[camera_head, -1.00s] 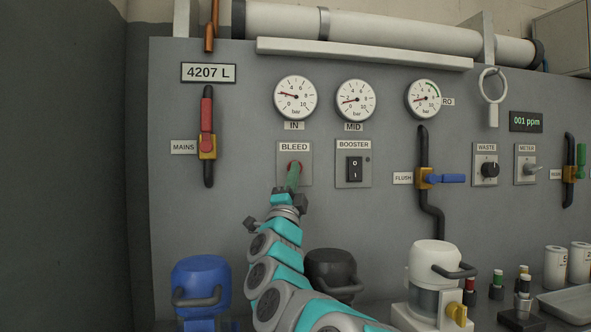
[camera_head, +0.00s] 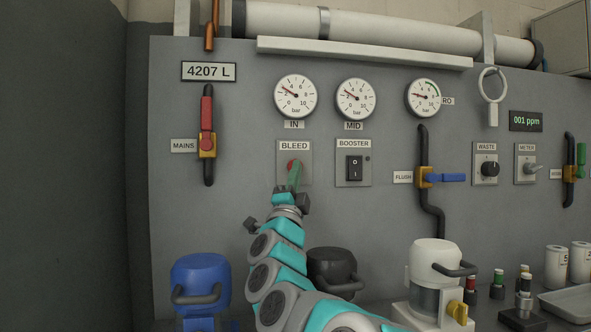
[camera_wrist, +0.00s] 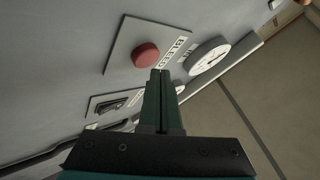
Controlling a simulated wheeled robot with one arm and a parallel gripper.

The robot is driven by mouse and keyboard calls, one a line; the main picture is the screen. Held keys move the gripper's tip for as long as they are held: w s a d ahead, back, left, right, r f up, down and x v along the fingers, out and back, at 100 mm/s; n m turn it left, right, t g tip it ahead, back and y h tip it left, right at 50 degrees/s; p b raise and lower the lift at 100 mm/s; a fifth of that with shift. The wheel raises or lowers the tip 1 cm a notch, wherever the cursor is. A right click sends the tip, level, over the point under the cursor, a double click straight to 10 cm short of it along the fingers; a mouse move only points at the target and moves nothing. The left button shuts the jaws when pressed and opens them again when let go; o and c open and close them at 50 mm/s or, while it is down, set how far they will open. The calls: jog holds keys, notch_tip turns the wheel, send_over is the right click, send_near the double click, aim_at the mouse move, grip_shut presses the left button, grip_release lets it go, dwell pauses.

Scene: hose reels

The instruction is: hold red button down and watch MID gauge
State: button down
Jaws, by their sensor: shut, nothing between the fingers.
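The red button (camera_head: 290,166) sits on the BLEED plate (camera_head: 281,178), partly hidden behind my fingers in the head view. In the wrist view the whole button (camera_wrist: 146,57) shows, standing out from its plate. My gripper (camera_head: 297,163) is shut and empty. Its tips (camera_wrist: 160,72) are just beside the button and appear apart from it. The MID gauge (camera_head: 355,99) is right of the IN gauge (camera_head: 295,96). The MID needle points to the upper left, at roughly 3 bar.
The BOOSTER switch (camera_head: 354,168) is right of the button. The red MAINS lever (camera_head: 206,112) is left and the blue FLUSH lever (camera_head: 447,178) right. Blue (camera_head: 200,276), black (camera_head: 333,270) and white (camera_head: 434,258) housings stand below. The panel around the button is otherwise flat.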

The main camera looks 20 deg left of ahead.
jog(key=s, duration=0.1)
jog(key=s+d+b, duration=0.1)
jog(key=s, duration=0.1)
jog(key=s+d, duration=0.1)
jog(key=shift+s+d+b, duration=0.15)
jog(key=shift+d+b, duration=0.1)
jog(key=shift+b, duration=0.05)
jog(key=shift+s, duration=0.1)
dwell(0.5)
